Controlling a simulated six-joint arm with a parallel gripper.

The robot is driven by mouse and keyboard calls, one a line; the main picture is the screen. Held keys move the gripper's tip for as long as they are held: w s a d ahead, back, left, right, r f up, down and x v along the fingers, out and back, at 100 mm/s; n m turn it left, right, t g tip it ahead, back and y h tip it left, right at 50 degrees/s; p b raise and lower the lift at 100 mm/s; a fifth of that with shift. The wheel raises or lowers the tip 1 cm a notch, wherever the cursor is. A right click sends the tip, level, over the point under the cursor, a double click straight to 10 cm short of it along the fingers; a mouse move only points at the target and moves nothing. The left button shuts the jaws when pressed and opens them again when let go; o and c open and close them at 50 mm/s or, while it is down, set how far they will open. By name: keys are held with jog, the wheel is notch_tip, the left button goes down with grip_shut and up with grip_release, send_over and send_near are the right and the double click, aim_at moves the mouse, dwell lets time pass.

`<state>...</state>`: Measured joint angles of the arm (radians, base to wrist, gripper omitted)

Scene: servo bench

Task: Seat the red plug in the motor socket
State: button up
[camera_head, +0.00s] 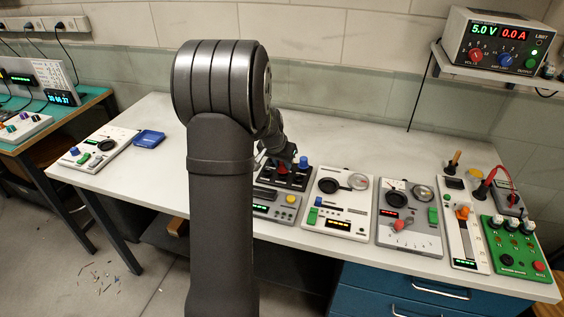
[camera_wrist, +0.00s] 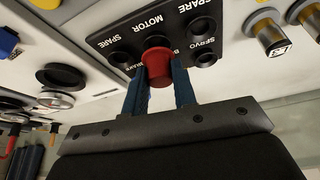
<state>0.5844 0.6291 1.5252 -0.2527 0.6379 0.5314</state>
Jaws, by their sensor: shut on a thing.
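The red plug (camera_wrist: 161,72) is between the two blue fingers of my gripper (camera_wrist: 161,85) in the wrist view, and the jaws are shut on it. The black socket panel (camera_wrist: 118,42) is just beyond it, with labels MOTOR, SPARE and SERVO. The motor socket (camera_wrist: 156,42) shows as a dark round opening right behind the plug, partly hidden by it. I cannot tell whether the plug's tip touches or enters it. In the head view the panel (camera_head: 296,182) lies below my gripper, partly behind my arm, and a little red shows there.
Other sockets (camera_wrist: 120,58) surround the motor one. In the head view, a white dial unit (camera_head: 330,215) and a grey unit (camera_head: 395,235) stand to the right. The bench's left part (camera_head: 165,185) is mostly clear.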

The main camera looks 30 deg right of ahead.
jog(key=shift+f, duration=0.85)
dwell(2.1)
jog(key=o, duration=1.1)
jog(key=shift+v, duration=2.55)
jog(key=shift+r, duration=2)
notch_tip(320, 180, down, 5)
jog(key=shift+r, duration=0.2)
jog(key=shift+w+d+f, duration=0.2)
jog(key=shift+d+f, duration=0.1)
jog(key=shift+f, duration=0.2)
